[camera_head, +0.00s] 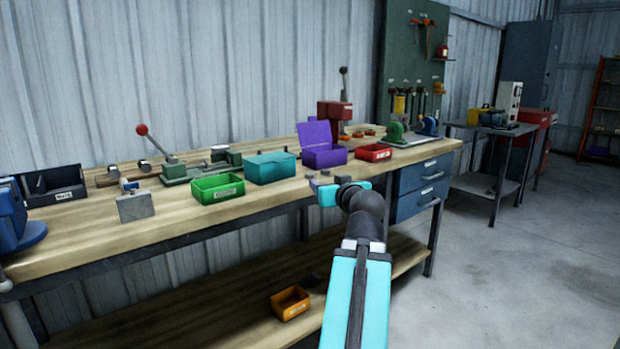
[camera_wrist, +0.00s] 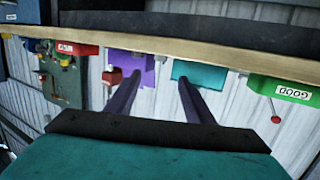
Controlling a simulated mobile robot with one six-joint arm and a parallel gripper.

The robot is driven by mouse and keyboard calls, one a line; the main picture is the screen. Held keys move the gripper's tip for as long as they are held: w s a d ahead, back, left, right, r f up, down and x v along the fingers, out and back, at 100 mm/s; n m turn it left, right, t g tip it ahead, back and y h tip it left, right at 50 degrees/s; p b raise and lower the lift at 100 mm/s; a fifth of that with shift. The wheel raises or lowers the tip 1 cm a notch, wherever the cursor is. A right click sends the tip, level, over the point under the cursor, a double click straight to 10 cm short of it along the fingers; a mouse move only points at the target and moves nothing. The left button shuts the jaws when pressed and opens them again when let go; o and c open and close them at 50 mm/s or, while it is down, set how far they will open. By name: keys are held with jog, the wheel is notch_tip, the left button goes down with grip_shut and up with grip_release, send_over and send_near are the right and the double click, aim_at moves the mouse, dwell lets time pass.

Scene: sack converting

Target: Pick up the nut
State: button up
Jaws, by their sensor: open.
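No nut can be made out for certain in either view. Small grey shapes by the front edge of the workbench (camera_head: 190,228), close to my gripper, are too small to tell apart from its fingers. My gripper (camera_head: 326,184) is at the bench's front edge, in front of the purple box (camera_head: 324,157). In the wrist view my gripper (camera_wrist: 159,77) has its two dark fingers apart, with nothing seen between them. The fingers point toward the purple box (camera_wrist: 146,74) and the teal box (camera_wrist: 207,75); the wrist picture appears upside down.
The purple box's lid is raised; the teal box (camera_head: 270,168) is closed. A green bin (camera_head: 217,188) and a red bin (camera_head: 374,153) flank them. A grey block (camera_head: 135,207), a lever press (camera_head: 183,170) and a black bin (camera_head: 55,187) stand left. An orange bin (camera_head: 290,302) sits on the lower shelf.

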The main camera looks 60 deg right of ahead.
aim_at(310, 176)
jog(key=p+x, duration=0.3)
jog(key=shift+w+d+r, duration=0.1)
jog(key=shift+r, duration=0.1)
jog(key=w+d+p, duration=0.1)
jog(key=p, duration=0.4)
jog(key=shift+p, duration=0.3)
jog(key=w+p, duration=0.1)
jog(key=p, duration=0.4)
jog(key=shift+d+f, duration=0.25)
jog(key=shift+d, duration=0.1)
jog(key=w+d+p, duration=0.1)
jog(key=p, duration=0.3)
jog(key=shift+w+p, duration=0.1)
jog(key=shift+p, duration=0.2)
jog(key=shift+w+d+f+p, duration=0.3)
jog(key=shift+w+d+p, duration=0.1)
jog(key=shift+p, duration=1.3)
